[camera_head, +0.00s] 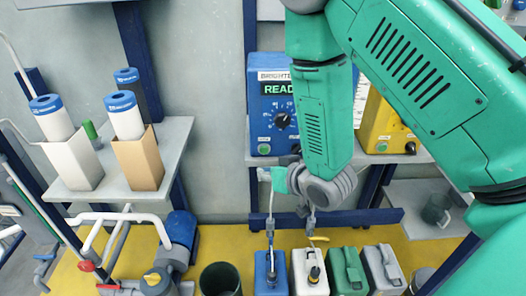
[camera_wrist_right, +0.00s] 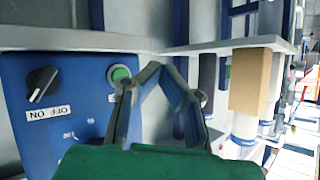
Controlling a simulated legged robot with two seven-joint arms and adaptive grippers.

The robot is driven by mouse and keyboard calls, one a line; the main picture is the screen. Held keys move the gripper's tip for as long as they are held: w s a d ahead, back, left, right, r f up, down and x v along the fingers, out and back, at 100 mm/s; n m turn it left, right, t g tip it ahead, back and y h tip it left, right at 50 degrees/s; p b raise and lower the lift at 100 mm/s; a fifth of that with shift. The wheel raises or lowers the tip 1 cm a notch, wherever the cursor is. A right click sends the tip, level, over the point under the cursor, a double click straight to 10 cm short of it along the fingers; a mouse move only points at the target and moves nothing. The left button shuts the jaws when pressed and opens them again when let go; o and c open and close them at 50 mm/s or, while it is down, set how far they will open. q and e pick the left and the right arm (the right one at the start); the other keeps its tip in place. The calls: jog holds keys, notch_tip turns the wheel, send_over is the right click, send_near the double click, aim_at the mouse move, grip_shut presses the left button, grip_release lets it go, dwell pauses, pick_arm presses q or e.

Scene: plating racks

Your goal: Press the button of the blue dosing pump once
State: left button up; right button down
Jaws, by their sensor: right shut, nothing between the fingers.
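The blue dosing pump (camera_head: 268,115) stands on a shelf in the head view, with a lit READY-style display partly covered by my right arm. Its black knob and green button (camera_head: 266,148) show, the button at the lower left of its face. In the wrist view the blue pump (camera_wrist_right: 60,100) appears upside down on the left, with its green button (camera_wrist_right: 121,75). My right gripper (camera_wrist_right: 153,68) is shut and empty; its left finger overlaps the button's lower edge in this view. I cannot tell whether they touch. My left gripper is not in view.
A yellow pump (camera_head: 388,125) stands right of the blue one on the shelf. Blue, white, green and grey canisters (camera_head: 318,272) stand below. Boxes with white tubes (camera_head: 139,158) are on a left shelf. Bare wall lies between the shelves.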

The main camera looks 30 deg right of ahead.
aim_at(264, 150)
jog(key=shift+w+d, duration=0.85)
jog(key=shift+w, duration=0.25)
jog(key=shift+w+d, duration=0.8)
jog(key=shift+w, duration=0.3)
jog(key=shift+a, duration=0.25)
jog(key=shift+d, duration=0.15)
jog(key=shift+w, duration=0.1)
jog(key=shift+w+d+r+p, duration=0.1)
jog(key=shift+w+d+p, duration=0.1)
jog(key=shift+p, duration=0.2)
